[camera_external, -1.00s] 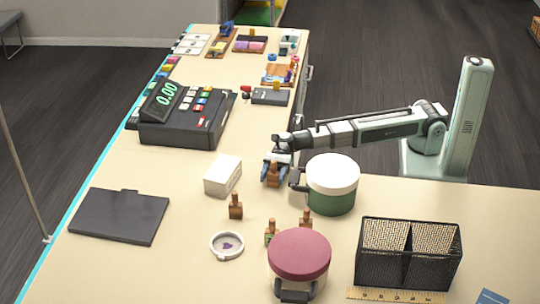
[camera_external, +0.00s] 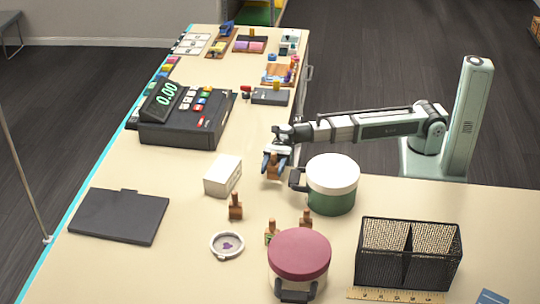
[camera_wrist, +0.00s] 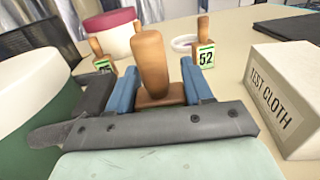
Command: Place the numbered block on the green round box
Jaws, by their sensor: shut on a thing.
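My gripper (camera_external: 271,167) is shut on a brown wooden block with a rounded handle (camera_wrist: 151,62). The held block also shows in the external view (camera_external: 273,171), a little above the counter; no number can be read on it. The green round box (camera_external: 330,200) has a white lid and a dark handle, and stands just right of my gripper. In the wrist view the box (camera_wrist: 30,118) fills the left side. Similar blocks stand on the counter: one labelled 52 (camera_wrist: 205,57), which I take as the left one (camera_external: 235,208), and two others (camera_external: 271,234) (camera_external: 306,219).
A white carton marked TEST CLOTH (camera_external: 222,176) stands left of my gripper. A red-lidded round box (camera_external: 298,255), a white ring dish (camera_external: 227,245) and a black mesh basket (camera_external: 408,255) are nearer the front. A cash register (camera_external: 185,120) stands behind.

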